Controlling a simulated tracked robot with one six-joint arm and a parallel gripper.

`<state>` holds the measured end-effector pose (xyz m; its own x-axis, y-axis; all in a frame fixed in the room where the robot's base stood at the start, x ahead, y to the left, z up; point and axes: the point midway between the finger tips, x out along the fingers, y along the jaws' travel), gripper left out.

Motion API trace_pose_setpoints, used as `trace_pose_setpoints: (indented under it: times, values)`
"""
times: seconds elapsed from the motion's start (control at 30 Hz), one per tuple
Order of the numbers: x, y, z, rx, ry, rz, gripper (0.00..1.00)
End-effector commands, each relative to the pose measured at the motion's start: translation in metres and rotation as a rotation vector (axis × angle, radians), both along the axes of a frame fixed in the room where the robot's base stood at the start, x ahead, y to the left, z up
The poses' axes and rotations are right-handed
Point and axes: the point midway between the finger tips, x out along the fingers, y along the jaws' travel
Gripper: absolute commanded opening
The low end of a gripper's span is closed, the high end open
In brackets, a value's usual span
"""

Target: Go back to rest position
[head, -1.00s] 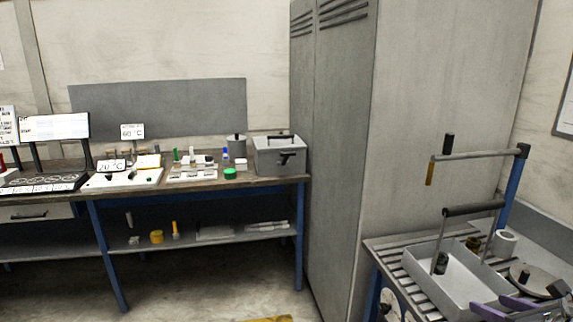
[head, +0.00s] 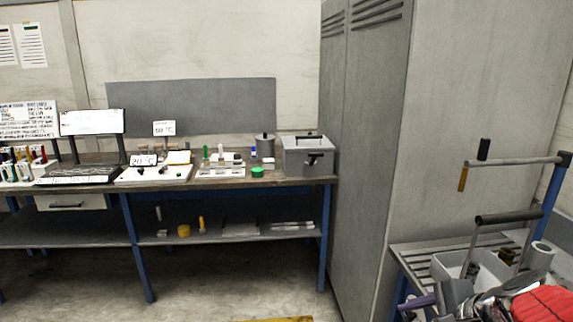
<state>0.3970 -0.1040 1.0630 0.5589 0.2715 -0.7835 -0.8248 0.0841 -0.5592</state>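My arm shows at the lower right, with grey and black links and a red part. My gripper (head: 420,303) is at its left end, with a purple finger-like part low in front of the slatted table. The bottom edge of the picture and the arm itself hide the rest, so I cannot tell whether it is open or shut, or if it holds anything.
The slatted table (head: 440,268) at the right bears a grey tray (head: 452,266) with a dark handle. A tall grey cabinet (head: 375,160) stands beside it. A workbench (head: 230,181) with racks, bottles and a grey box (head: 308,160) lies left.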

Motion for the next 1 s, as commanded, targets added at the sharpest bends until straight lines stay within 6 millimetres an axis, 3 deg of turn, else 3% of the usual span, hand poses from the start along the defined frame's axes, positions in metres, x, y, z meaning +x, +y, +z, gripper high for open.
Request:
trace_pose_setpoints:
  times: [0.1,0.4,0.73,1.0]
  values:
    - [-0.014,0.031,0.002,-0.142,-0.004,0.196,0.54]
    - [-0.053,0.078,0.006,-0.498,-0.036,0.663,0.54]
    - [-0.089,0.101,0.016,-0.895,-0.103,1.131,0.54]
    - [-0.099,0.105,0.021,-1.047,-0.131,1.29,0.54]
